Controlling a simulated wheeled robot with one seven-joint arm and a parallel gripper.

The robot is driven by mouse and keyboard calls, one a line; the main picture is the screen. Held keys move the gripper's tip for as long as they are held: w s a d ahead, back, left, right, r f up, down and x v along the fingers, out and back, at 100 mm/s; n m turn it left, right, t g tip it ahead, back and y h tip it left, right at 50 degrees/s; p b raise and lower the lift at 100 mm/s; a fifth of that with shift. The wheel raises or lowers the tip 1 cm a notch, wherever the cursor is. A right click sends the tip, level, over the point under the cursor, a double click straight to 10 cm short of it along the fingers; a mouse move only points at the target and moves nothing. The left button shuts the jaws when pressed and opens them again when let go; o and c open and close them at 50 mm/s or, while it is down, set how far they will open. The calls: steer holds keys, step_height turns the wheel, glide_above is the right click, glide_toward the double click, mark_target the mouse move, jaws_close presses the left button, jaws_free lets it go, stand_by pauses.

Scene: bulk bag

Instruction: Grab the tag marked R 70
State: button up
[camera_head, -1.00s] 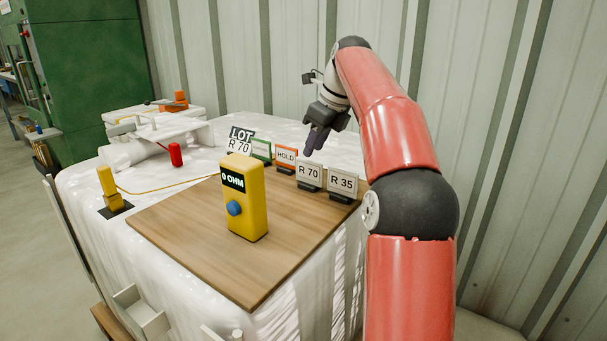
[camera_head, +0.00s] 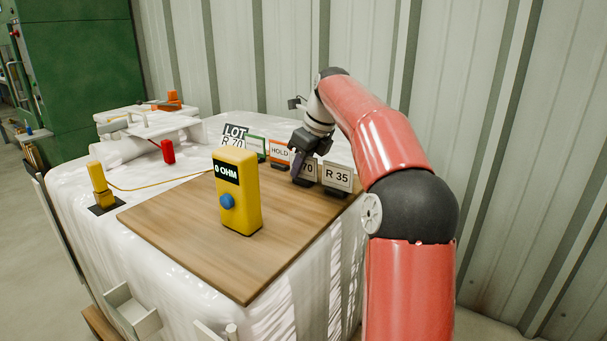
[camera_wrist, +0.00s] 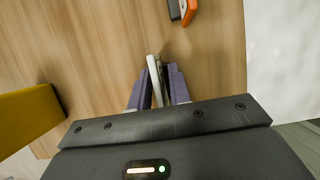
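The R 70 tag (camera_head: 308,167) is a white plate on a dark foot, standing upright at the back right of the wooden board. My gripper (camera_head: 298,164) is lowered over it, and a purple finger hides the "R" on its face. In the wrist view, the tag (camera_wrist: 153,78) is seen edge-on between the two purple fingers of my gripper (camera_wrist: 159,86). It lies close to the left finger, with a narrow dark gap toward the right one. The fingers look open around it; contact on both sides is not clear.
The R 35 tag (camera_head: 338,177) stands close on the right, the orange HOLD tag (camera_head: 280,152) on the left. A green-edged tag (camera_head: 256,147) and LOT R 70 sign (camera_head: 235,134) stand farther left. The yellow meter (camera_head: 238,190) reads 0 OHM. The board's front (camera_head: 190,245) is clear.

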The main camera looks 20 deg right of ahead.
jaws_close()
step_height(320, 180, up, 8)
steer(key=shift+r+p, duration=0.1)
steer(key=shift+p, duration=1.1)
steer(key=shift+r, duration=0.9)
